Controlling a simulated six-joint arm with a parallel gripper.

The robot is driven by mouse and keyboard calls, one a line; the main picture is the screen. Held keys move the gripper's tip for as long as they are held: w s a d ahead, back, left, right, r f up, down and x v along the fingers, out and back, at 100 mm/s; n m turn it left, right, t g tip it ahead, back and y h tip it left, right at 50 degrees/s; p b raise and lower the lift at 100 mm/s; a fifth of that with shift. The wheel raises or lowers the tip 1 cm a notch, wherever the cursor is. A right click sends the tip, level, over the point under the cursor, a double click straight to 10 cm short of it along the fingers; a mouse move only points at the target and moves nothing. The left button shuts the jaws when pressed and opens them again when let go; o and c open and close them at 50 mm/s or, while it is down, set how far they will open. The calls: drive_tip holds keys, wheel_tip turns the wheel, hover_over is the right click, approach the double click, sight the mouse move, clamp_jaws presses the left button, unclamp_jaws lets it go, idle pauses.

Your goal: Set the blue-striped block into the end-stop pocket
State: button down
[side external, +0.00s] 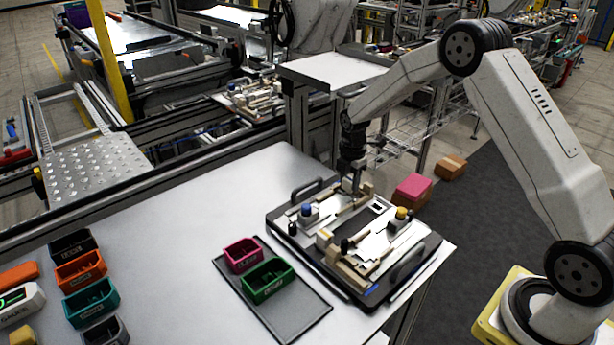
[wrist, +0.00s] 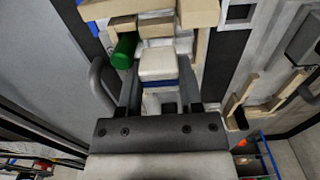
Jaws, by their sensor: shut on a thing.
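My gripper (wrist: 160,88) is shut on the blue-striped block (wrist: 158,64), a cream block with a blue band across it, between its two dark fingers. In the wrist view beige blocks (wrist: 156,26) stand just beyond the held block; they look like the end-stop pocket, but I cannot tell for sure. I cannot tell whether the block touches them or the plate. In the side view my gripper (side external: 355,186) points down over the far edge of the pallet fixture (side external: 284,226). The held block is too small to make out there.
A green cylinder (wrist: 124,49) stands close to the left of the held block. The pallet carries blue and yellow knobs and a black handle (side external: 408,262). A dark tray (side external: 300,308) with a pink bin (side external: 242,254) and a green bin (side external: 268,280) lies left of the pallet.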

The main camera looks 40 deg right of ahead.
drive_tip(key=shift+f, duration=0.3)
drive_tip(key=shift+c, duration=0.9)
unclamp_jaws()
drive_tip(key=shift+r, duration=0.1)
drive_tip(key=shift+r, duration=3.8)
